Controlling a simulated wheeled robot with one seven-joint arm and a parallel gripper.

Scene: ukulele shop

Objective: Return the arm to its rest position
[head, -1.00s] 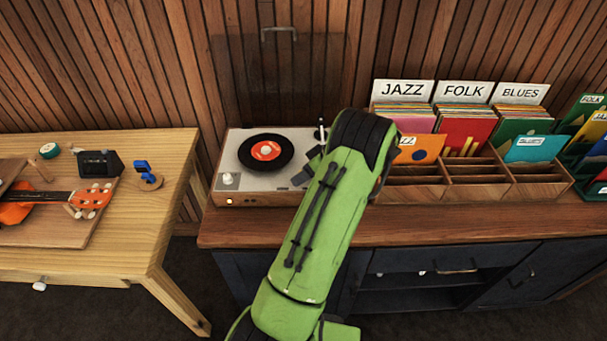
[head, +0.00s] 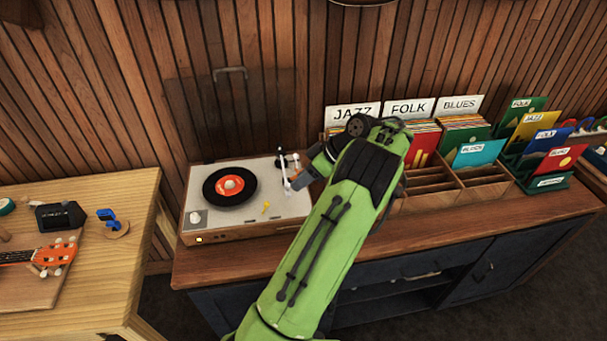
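My green arm (head: 330,235) reaches up from the bottom of the head view over the front of the dark cabinet. My gripper (head: 297,183) is at its far end, over the right side of the turntable (head: 225,225), close to the tonearm (head: 284,172). I cannot tell whether it touches the tonearm. The fingers are small and partly hidden, so their opening is unclear. A black record (head: 212,190) with an orange label lies on the turntable. The clear lid (head: 250,115) stands raised behind it.
Wooden record bins (head: 430,178) with Jazz, Folk and Blues cards stand right of my arm, partly behind it. More coloured sleeves (head: 535,145) are at the far right. A wooden workbench (head: 110,270) with an orange ukulele (head: 55,255) is at left. A small yellow piece (head: 266,207) shows on the turntable.

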